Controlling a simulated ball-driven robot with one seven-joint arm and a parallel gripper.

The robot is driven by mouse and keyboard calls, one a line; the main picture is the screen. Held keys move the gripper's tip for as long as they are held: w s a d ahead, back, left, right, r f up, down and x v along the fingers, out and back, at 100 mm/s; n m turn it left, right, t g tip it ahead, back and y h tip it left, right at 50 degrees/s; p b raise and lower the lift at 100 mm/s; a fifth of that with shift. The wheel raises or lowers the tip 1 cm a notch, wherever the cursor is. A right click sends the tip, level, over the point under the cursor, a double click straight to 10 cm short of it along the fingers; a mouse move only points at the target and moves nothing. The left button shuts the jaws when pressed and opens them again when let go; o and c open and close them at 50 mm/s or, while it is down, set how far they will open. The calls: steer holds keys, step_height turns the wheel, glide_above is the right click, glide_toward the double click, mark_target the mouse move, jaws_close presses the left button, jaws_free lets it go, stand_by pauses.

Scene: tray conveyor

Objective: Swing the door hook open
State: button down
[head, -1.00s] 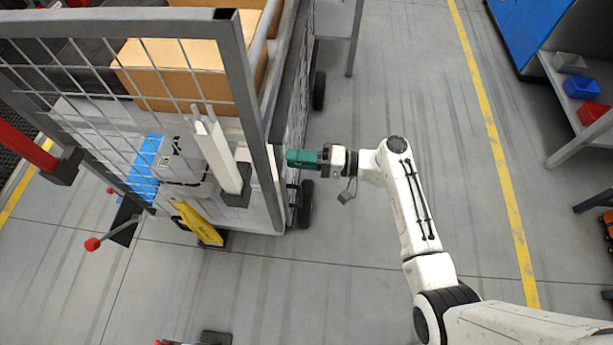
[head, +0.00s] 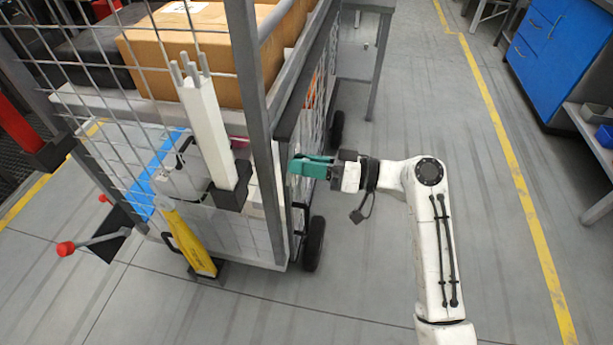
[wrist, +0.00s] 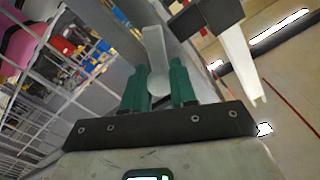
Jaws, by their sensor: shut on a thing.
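The mesh cage cart (head: 262,140) stands at the left of the head view, with a grey corner post facing my arm. My gripper (head: 298,166) has green fingers and reaches from the right to the cart's side just beside that post. In the wrist view my gripper (wrist: 160,82) has its two fingers on either side of the rounded lower end of a pale grey door hook (wrist: 156,55), shut on it. The hook's arm rises upright from between the fingers. In the head view the hook is hidden by the fingers and post.
Cardboard boxes (head: 200,50) lie on the cart's upper deck. A yellow object (head: 190,242) stands at its lower front. A red-knobbed lever (head: 68,248) sticks out at left. Grey floor (head: 400,110) is open right of the cart, up to a blue cabinet (head: 545,50).

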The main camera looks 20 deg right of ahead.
steer(key=n+b, duration=0.2)
steer(key=b, duration=0.1)
steer(key=s+n+b, duration=0.1)
steer(key=n+b, duration=0.1)
steer(key=b, duration=0.1)
steer(key=a+n+b, duration=0.1)
steer(key=n+b, duration=0.2)
steer(key=shift+s+b, duration=0.3)
steer(key=shift+s, duration=0.05)
steer(key=c, duration=0.9)
jaws_free()
steer(key=shift+r, duration=0.15)
steer(key=shift+c, duration=0.2)
steer(key=v, duration=1)
steer(key=shift+s+d, duration=0.25)
